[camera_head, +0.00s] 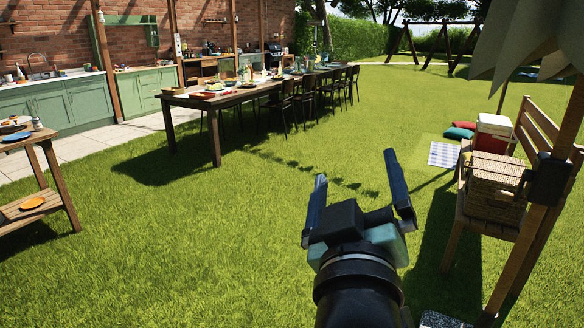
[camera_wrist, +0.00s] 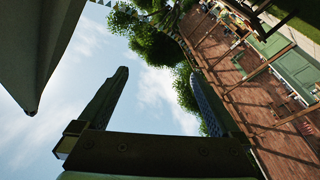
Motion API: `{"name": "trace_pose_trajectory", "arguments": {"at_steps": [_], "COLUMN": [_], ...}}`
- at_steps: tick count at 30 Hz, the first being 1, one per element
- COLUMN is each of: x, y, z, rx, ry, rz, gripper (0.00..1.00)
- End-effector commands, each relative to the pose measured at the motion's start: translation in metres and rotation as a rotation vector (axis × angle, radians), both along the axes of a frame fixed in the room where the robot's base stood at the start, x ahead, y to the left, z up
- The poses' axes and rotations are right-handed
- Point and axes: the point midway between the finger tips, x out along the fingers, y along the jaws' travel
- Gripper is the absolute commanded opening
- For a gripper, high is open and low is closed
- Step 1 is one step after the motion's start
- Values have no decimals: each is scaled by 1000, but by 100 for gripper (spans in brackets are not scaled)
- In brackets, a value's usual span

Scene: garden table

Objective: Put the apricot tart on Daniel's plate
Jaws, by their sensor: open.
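My gripper (camera_head: 358,200) is open and empty, held up above the grass in the head view. Its two fingers also show in the wrist view (camera_wrist: 155,95), with sky, trees and the brick wall between and behind them. The long wooden table (camera_head: 232,100) stands across the lawn at the back left, with plates and dishes on it. They are too small to tell which is the apricot tart or Daniel's plate. My gripper is well apart from the table.
A wooden side table (camera_head: 48,183) with a blue plate (camera_head: 16,137) and an orange plate (camera_head: 32,203) stands at the left. A bench (camera_head: 452,215) with a wicker basket (camera_head: 494,183) and a cooler (camera_head: 494,132) is at the right. Open grass (camera_head: 200,250) lies between.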

Motion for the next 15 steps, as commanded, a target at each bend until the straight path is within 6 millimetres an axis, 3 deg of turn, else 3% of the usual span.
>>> {"name": "trace_pose_trajectory", "arguments": {"at_steps": [1,3,6,9,15], "x": [-15,-39,-76,-104,-122], "y": [21,42,64,76,82], "z": [46,96,148,178,194], "rx": [66,166,283,362,411], "ry": [-141,-309,-492,-607,-672], "rz": [62,151,274,364,422], "gripper": [100,100,100,100,100]}}
